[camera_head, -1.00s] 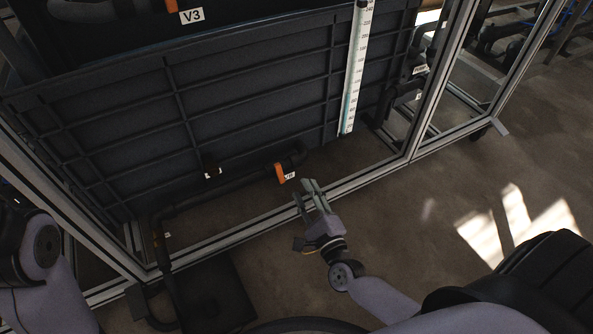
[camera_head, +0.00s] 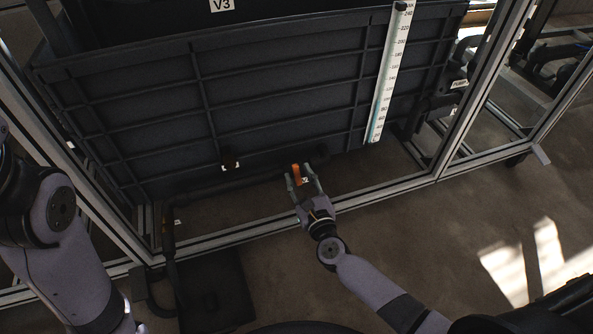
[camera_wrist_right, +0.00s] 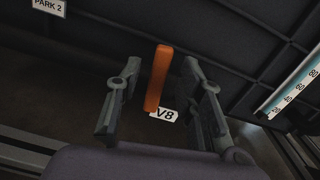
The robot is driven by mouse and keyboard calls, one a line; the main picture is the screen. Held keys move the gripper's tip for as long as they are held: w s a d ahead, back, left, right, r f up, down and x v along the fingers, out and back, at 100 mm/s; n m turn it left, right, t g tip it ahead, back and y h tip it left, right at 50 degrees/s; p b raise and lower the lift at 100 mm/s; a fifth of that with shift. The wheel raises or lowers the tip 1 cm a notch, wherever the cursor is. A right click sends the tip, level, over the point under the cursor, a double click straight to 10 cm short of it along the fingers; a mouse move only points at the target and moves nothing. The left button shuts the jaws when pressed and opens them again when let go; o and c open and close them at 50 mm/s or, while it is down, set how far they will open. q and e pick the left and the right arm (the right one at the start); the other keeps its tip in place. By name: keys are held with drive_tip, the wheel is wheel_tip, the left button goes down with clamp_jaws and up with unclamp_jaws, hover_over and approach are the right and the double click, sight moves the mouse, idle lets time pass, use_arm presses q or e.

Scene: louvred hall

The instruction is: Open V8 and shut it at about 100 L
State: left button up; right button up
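The orange handle of V8 (camera_head: 296,173) is on the dark pipe low in front of the black tank. In the right wrist view the orange handle (camera_wrist_right: 157,78) stands between the fingers, with the white V8 tag (camera_wrist_right: 164,114) beside its lower end. My right gripper (camera_head: 303,180) is open around the handle, with a gap on both sides; its fingers also show in the wrist view (camera_wrist_right: 160,85). The level scale (camera_head: 388,75) is a white strip on the tank's right, with greenish colour near its bottom. My left gripper is outside the head view; only my left arm shows.
A metal frame rail (camera_head: 385,193) runs in front of the pipe, below my right gripper. A frame post (camera_head: 487,80) stands to the right. A V3 tag (camera_head: 222,5) is at the top. A "PARK 2" tag (camera_wrist_right: 49,6) shows in the wrist view. The floor at right is clear.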

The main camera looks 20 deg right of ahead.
drive_tip(key=shift+w, duration=1.25)
drive_tip(key=shift+c, duration=0.4)
clamp_jaws()
